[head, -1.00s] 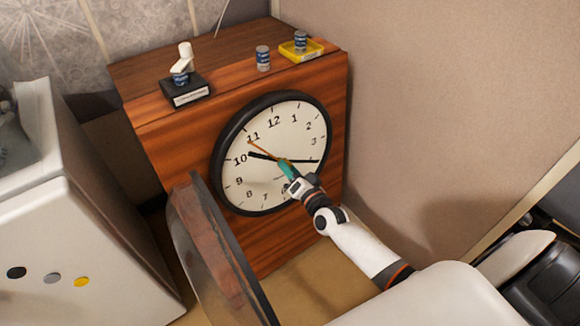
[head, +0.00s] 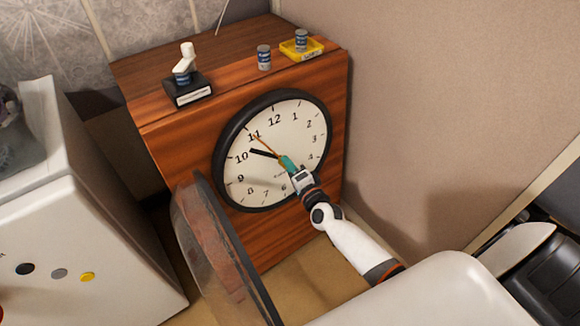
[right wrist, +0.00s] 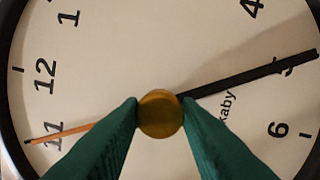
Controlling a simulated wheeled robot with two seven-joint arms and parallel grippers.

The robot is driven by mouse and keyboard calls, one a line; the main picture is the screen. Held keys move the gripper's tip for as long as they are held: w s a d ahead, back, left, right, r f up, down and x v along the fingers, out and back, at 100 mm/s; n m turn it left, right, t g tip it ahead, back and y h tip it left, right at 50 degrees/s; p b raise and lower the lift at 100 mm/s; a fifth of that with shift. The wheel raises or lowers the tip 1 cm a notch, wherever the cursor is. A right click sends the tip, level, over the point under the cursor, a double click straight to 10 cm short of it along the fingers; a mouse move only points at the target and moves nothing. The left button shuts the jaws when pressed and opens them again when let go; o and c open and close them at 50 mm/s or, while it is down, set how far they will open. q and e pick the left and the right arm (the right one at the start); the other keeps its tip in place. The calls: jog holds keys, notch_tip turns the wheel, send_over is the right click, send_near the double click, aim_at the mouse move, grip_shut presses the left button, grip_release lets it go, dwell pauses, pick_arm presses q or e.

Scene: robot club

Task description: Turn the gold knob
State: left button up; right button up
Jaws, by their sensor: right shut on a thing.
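The gold knob (right wrist: 160,114) sits at the middle of the clock face in the right wrist view. My right gripper (right wrist: 159,108) has its green fingertips on both sides of the knob, shut on it. In the head view the right gripper (head: 287,162) reaches the centre of the round clock (head: 262,182) and hides the knob. In the wrist view the long black hand (right wrist: 250,75) points at about 5 and the orange hand (right wrist: 62,133) near 11. In the head view a short black hand (head: 263,153) points at about 10. My left gripper is out of view.
The clock's round glass cover (head: 181,215) stands swung open at the left. On the wooden case (head: 215,62) are a black stand (head: 188,95) with a white-topped piece, a small can (head: 264,57), and a yellow tray (head: 313,52) holding another can. A white cabinet (head: 75,225) stands left.

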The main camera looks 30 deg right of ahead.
jog(key=o, duration=1)
jog(key=shift+s, duration=0.15)
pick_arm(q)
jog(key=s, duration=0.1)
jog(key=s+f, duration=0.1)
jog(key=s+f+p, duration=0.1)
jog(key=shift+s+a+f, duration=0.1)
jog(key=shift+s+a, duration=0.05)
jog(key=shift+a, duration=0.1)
pick_arm(e)
jog(key=s, duration=0.7)
jog(key=s+r, duration=0.1)
jog(key=s, duration=0.3)
jog(key=shift+s, duration=0.35)
jog(key=shift+f, duration=0.1)
